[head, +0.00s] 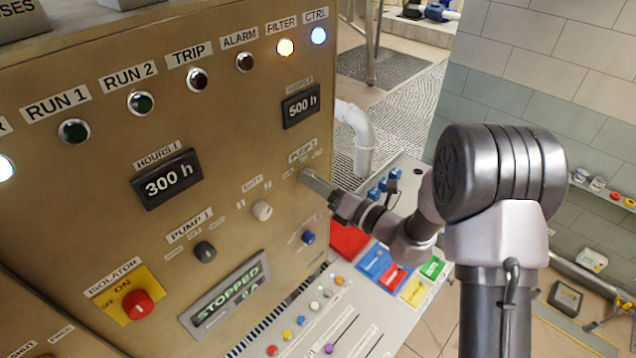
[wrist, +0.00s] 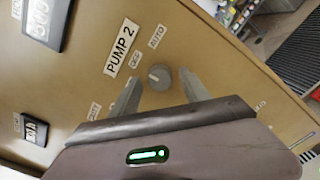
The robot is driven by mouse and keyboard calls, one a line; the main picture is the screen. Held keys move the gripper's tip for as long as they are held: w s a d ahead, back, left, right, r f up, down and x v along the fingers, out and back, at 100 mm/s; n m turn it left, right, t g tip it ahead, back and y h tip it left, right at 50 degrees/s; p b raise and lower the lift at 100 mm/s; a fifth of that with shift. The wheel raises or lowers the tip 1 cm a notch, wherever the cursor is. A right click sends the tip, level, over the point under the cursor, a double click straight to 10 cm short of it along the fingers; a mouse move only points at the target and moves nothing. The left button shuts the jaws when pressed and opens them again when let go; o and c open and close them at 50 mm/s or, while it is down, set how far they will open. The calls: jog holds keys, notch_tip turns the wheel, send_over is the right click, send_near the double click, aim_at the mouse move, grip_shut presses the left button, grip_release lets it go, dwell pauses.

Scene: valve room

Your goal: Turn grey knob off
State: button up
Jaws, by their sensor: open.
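In the wrist view a round grey knob (wrist: 160,77) sits on the tan panel below the PUMP 2 label (wrist: 122,46). Small OFF (wrist: 134,60) and AUTO (wrist: 157,37) labels are beside it. A light mark shows on the knob's face; its exact setting is hard to tell. My gripper (wrist: 159,84) is open, with one finger on either side of the knob; I cannot tell whether they touch it.
The panel also carries a dark grey PUMP 1 knob (head: 205,251), a white knob (head: 262,210), a blue button (head: 308,238) and a red isolator knob (head: 138,305). A sloped desk with coloured buttons (head: 328,293) juts out below. A white pipe (head: 358,135) stands behind.

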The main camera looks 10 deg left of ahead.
jog(key=b+v, duration=0.4)
jog(key=v, duration=1.3)
jog(key=shift+s+b, duration=0.15)
jog(key=shift+b, duration=0.2)
jog(key=shift+d, duration=0.2)
